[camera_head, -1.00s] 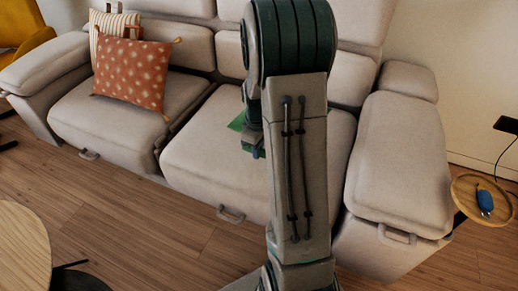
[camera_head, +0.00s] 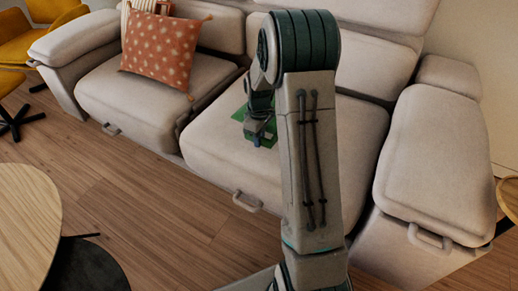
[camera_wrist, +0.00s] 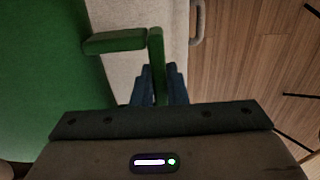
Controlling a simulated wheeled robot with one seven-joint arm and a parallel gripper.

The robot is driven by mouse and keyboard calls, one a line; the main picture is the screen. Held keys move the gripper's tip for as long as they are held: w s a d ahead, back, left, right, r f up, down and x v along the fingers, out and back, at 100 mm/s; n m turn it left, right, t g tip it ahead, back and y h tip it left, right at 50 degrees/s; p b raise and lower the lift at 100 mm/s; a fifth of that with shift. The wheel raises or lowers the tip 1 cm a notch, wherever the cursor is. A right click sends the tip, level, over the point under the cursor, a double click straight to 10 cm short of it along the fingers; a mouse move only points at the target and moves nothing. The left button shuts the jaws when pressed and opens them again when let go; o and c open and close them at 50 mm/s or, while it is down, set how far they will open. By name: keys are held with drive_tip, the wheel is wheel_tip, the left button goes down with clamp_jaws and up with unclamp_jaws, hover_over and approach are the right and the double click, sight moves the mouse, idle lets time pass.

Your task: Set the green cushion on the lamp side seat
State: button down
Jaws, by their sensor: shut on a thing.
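The green cushion (camera_head: 268,133) shows as small green patches around my gripper (camera_head: 257,142) at the right-hand seat (camera_head: 215,150) of the sofa. My arm hides most of it. In the wrist view the green cushion (camera_wrist: 40,85) fills the left side, with a green strap-like loop sticking out. The blue fingers of my gripper (camera_wrist: 160,85) are shut on the upright part of this loop. The pale seat (camera_wrist: 125,70) lies below; I cannot tell whether the cushion touches it. The lamp is not in view, so I cannot tell which seat is the lamp side.
An orange patterned cushion (camera_head: 160,48) leans on the left seat (camera_head: 140,98), with a striped cushion behind it. A round wooden table (camera_head: 25,215) stands at lower left, yellow chairs (camera_head: 45,40) at upper left. A small side table (camera_head: 508,197) is at the right edge. Open floor (camera_head: 150,200) lies before the sofa.

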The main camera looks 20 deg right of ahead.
drive_tip(key=shift+w+f+b, duration=0.1)
drive_tip(key=shift+f+b, duration=0.75)
drive_tip(key=shift+f, duration=1.25)
drive_tip(key=shift+f, duration=0.15)
drive_tip(key=c, duration=1.5)
unclamp_jaws()
drive_tip(key=shift+o, duration=0.2)
wheel_tip(320, 180, up, 12)
drive_tip(key=p, duration=0.4)
drive_tip(key=shift+a+r+p, duration=0.1)
drive_tip(key=shift+r+p, duration=0.1)
drive_tip(key=shift+p, duration=0.1)
drive_tip(key=s+a+r+m, duration=0.2)
drive_tip(key=s+a, duration=0.1)
drive_tip(key=s, duration=0.5)
drive_tip(key=s+a+r+m, duration=0.3)
drive_tip(key=s+a, duration=0.1)
drive_tip(key=s, duration=0.5)
drive_tip(key=s+a+r+m+t, duration=0.1)
drive_tip(key=s+a+r+m, duration=0.1)
drive_tip(key=s, duration=0.6)
drive_tip(key=shift+s+a+r, duration=0.15)
drive_tip(key=shift+a+r, duration=0.5)
drive_tip(key=shift+a, duration=0.05)
